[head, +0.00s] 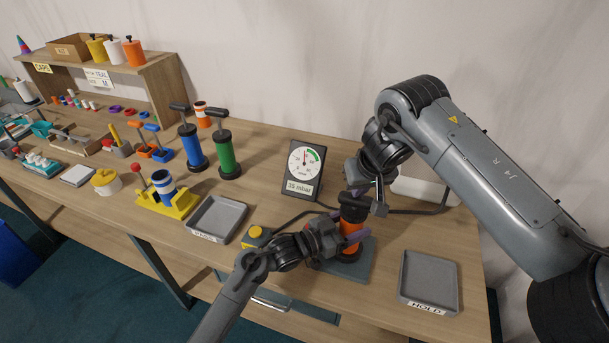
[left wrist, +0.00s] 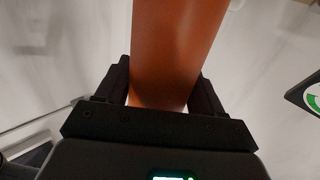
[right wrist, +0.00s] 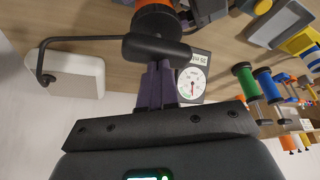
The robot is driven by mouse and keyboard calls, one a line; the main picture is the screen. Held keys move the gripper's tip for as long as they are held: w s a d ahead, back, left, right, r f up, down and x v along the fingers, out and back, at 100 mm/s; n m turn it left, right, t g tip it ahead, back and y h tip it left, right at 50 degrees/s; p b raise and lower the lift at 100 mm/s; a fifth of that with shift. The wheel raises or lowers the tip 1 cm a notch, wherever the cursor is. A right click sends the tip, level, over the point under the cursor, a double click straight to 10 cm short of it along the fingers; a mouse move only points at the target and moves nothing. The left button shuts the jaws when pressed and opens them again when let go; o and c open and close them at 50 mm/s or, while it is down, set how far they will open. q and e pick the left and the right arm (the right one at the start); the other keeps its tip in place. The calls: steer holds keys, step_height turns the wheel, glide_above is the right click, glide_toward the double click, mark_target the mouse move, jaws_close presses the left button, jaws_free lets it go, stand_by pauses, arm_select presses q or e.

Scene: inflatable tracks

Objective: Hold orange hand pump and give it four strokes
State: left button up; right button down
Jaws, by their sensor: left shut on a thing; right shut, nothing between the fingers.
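The orange hand pump (head: 351,226) stands upright on a grey base plate (head: 352,270). Its black T-handle (head: 354,200) sits low, close above the body, and also shows in the right wrist view (right wrist: 155,48). My left gripper (head: 349,240) is shut around the orange body, which fills the space between the fingers in the left wrist view (left wrist: 175,50). My right gripper (head: 366,193) is shut and empty, pointing down at the handle. In the right wrist view its purple fingertips (right wrist: 160,68) lie together right at the handle bar; whether they touch it is unclear.
A gauge (head: 303,170) showing 35 mbar stands behind the pump. An empty HOLD tray (head: 430,283) lies to the right and another grey tray (head: 217,219) to the left. A blue pump (head: 193,148) and a green pump (head: 227,155) stand farther left.

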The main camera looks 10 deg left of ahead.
step_height(320, 180, up, 7)
stand_by(0.8)
steer(key=shift+f, duration=0.15)
stand_by(0.6)
steer(key=shift+f, duration=3.45)
step_height(320, 180, up, 7)
steer(key=shift+r, duration=0.25)
steer(key=shift+r, duration=2.35)
